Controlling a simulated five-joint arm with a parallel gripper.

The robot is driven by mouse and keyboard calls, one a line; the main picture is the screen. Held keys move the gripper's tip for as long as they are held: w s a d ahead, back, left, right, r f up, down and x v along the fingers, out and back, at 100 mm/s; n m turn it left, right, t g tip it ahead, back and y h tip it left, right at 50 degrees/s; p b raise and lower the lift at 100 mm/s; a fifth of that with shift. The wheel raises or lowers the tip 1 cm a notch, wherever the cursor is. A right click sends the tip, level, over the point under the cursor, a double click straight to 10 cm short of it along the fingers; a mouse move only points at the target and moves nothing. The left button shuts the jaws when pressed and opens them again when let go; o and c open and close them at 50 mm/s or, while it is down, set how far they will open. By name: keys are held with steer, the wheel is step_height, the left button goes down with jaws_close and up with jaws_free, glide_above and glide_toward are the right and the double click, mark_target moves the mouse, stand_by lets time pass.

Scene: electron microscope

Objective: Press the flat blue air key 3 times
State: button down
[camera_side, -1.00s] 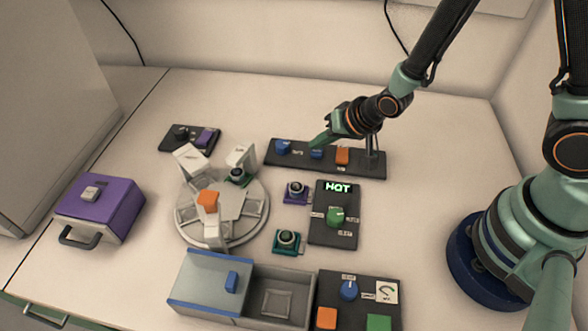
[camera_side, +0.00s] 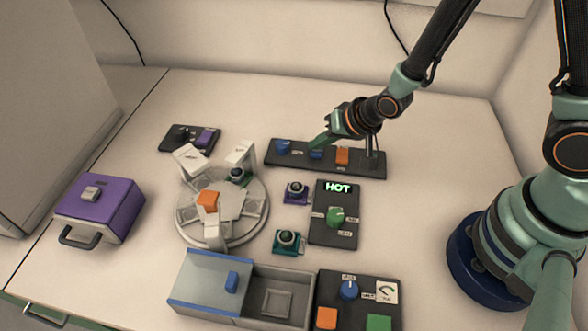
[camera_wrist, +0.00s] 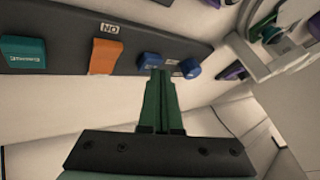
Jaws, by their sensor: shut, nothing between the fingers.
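The flat blue key (camera_side: 316,154) sits on the long dark panel at the back, between a blue knob-like control (camera_side: 282,146) and an orange key (camera_side: 342,155). In the wrist view the blue key (camera_wrist: 150,62) is at the fingertips, with the orange key (camera_wrist: 104,55) to its left and the other blue control (camera_wrist: 187,68) to its right. My gripper (camera_side: 313,146) is shut and empty, its green fingers pointing at the key. In the wrist view the fingertips (camera_wrist: 160,74) overlap the key's lower edge. I cannot tell whether they touch it. The key's label is unreadable.
A turntable (camera_side: 180,225) stands left of centre. A dark panel (camera_side: 325,190) with a lit HOT display and green knob is in front of the long panel. A purple box (camera_side: 110,195) is at left, a grey-blue tray (camera_side: 200,285) at the front.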

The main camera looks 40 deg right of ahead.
mark_target(319, 153)
steer(key=shift+r, duration=0.1)
steer(key=shift+r, duration=2.9)
stand_by(0.5)
steer(key=shift+d+f, duration=0.1)
steer(key=shift+f, duration=2.9)
steer(key=shift+f, duration=0.1)
